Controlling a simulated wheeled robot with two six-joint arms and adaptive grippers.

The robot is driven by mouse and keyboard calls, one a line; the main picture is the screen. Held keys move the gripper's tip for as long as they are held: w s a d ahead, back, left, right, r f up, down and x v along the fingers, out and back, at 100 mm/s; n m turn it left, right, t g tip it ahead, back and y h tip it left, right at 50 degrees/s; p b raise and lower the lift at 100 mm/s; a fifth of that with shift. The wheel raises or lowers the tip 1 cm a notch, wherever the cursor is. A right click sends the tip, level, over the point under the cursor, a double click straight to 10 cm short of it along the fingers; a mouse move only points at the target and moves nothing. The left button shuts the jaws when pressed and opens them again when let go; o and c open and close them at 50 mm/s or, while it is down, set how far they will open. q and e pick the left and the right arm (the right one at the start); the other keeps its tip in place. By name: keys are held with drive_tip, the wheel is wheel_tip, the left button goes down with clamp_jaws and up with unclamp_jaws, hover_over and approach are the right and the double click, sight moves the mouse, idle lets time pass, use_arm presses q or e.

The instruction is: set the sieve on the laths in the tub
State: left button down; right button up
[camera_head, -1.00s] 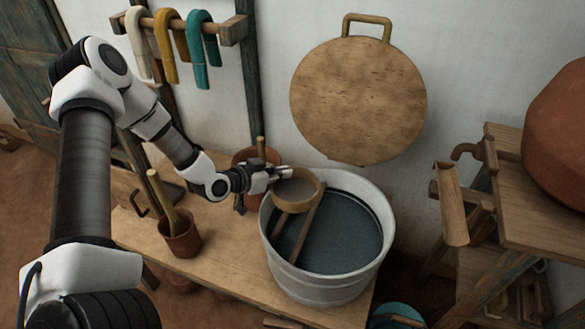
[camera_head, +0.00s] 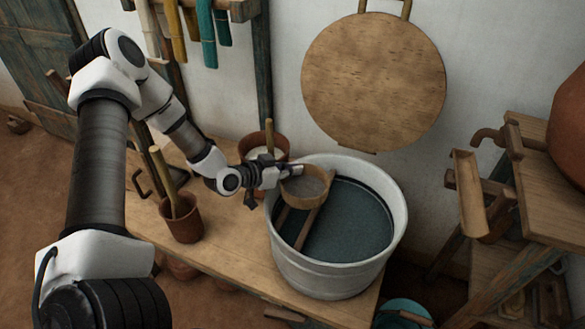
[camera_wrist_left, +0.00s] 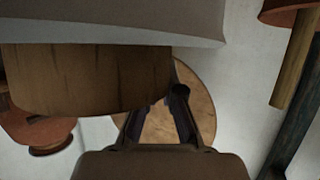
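The sieve (camera_head: 306,187) is round, with a wooden wall and a grey mesh. My left gripper (camera_head: 291,172) is shut on the far left part of its rim. The sieve is over the back left part of the pale grey tub (camera_head: 325,277), roughly level. Wooden laths (camera_head: 306,231) lie across the left of the tub, above dark liquid. The sieve hides their far ends, and I cannot tell whether it touches them. In the left wrist view, the sieve's wall (camera_wrist_left: 90,82) is close to the fingers (camera_wrist_left: 166,108). My right gripper is not in view.
The tub stands on a wooden bench (camera_head: 228,258). A terracotta pot with a stick (camera_head: 264,145) is close behind my left gripper, and another pot (camera_head: 183,222) stands at left. A round board (camera_head: 374,80) hangs behind. A wooden stand (camera_head: 545,190) is at right.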

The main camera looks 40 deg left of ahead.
sight(286, 183)
use_arm(q)
drive_tip(key=shift+f+b, duration=1.6)
drive_tip(key=shift+f, duration=0.55)
drive_tip(key=shift+s, duration=0.1)
drive_tip(key=c, duration=1)
unclamp_jaws()
drive_tip(key=shift+d+f, duration=0.1)
drive_tip(key=shift+d, duration=0.05)
drive_tip(key=shift+o, duration=0.2)
drive_tip(key=shift+s, duration=0.1)
drive_tip(key=shift+o, duration=0.2)
drive_tip(key=r+p, duration=0.7)
drive_tip(key=shift+a+r, duration=0.15)
drive_tip(key=shift+a, duration=0.05)
drive_tip(key=shift+w, duration=0.2)
